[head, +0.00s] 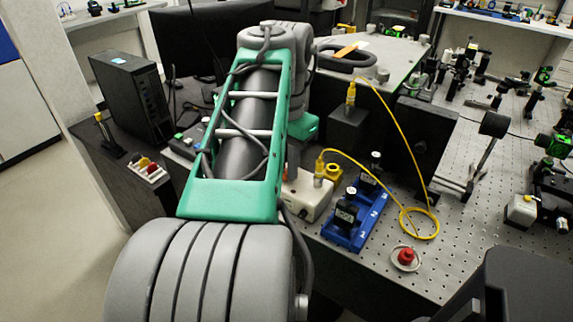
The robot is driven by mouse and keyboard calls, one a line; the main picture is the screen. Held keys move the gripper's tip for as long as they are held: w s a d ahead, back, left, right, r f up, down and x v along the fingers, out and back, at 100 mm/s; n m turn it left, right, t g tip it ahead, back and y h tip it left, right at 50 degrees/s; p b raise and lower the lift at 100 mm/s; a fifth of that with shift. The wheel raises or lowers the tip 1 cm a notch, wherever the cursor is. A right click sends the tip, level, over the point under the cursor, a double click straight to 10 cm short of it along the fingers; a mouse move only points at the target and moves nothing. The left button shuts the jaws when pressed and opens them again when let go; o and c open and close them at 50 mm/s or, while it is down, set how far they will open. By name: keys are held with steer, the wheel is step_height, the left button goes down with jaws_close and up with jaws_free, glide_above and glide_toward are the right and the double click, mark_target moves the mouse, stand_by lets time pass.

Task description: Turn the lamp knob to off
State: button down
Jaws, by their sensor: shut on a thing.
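The lamp appears to be the cream-white box (311,194) on the bench, partly behind my arm, with a yellow cable fitting on its right side. My gripper (291,172) is mostly hidden behind the green arm link. Only a narrow part of it shows, reaching down to the left end of the white box. It is shut on the lamp knob, as far as its place shows. The knob itself, its mark and its turn angle are hidden.
A blue tray (373,217) with black holders stands right of the white box. A yellow fibre (408,141) loops across the perforated bench (456,228). A red button (406,256) sits near the front. A black box (346,133) stands behind; a computer tower (132,92) is left.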

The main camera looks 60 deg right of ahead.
steer(key=n, duration=0.3)
steer(key=shift+n, duration=0.3)
stand_by(0.3)
steer(key=c, duration=1.3)
jaws_free()
step_height(320, 180, up, 8)
steer(key=p, duration=0.7)
steer(key=shift+f, duration=0.1)
